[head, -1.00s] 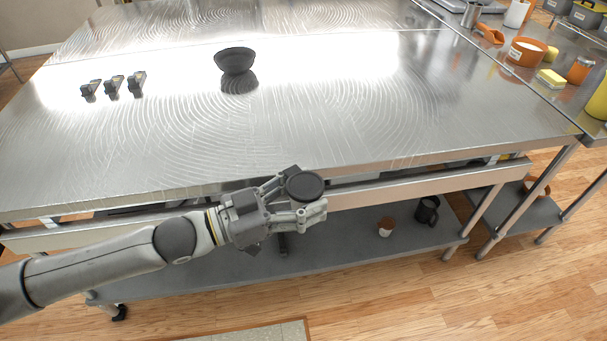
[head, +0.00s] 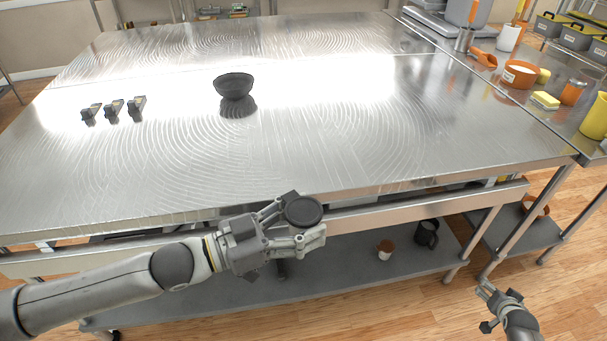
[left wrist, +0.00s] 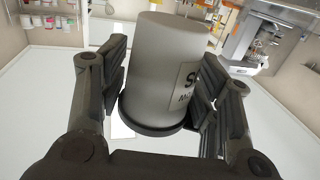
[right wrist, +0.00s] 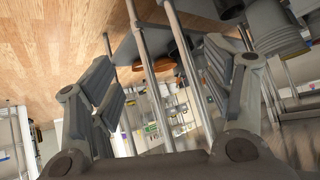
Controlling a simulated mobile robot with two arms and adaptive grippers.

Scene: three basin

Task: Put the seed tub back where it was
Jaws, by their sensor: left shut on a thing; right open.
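My left gripper (head: 288,228) is shut on the seed tub, whose round dark lid (head: 302,211) shows in the head view just off the table's front edge. In the left wrist view the tub (left wrist: 160,70) is a grey cylinder between the fingers, with a dark band at its near end and a partly visible label beginning with S. My right gripper (head: 492,303) is open and empty at the lower right of the head view, over the floor. Its open fingers also show in the right wrist view (right wrist: 165,95).
A dark bowl (head: 234,86) and several small dark clips (head: 114,108) stand on the steel table (head: 330,150). The table's middle and right are clear. A lower shelf holds a dark mug (head: 427,234) and a small brown-and-white pot (head: 385,249). A side counter at right holds containers and a yellow sponge (head: 545,100).

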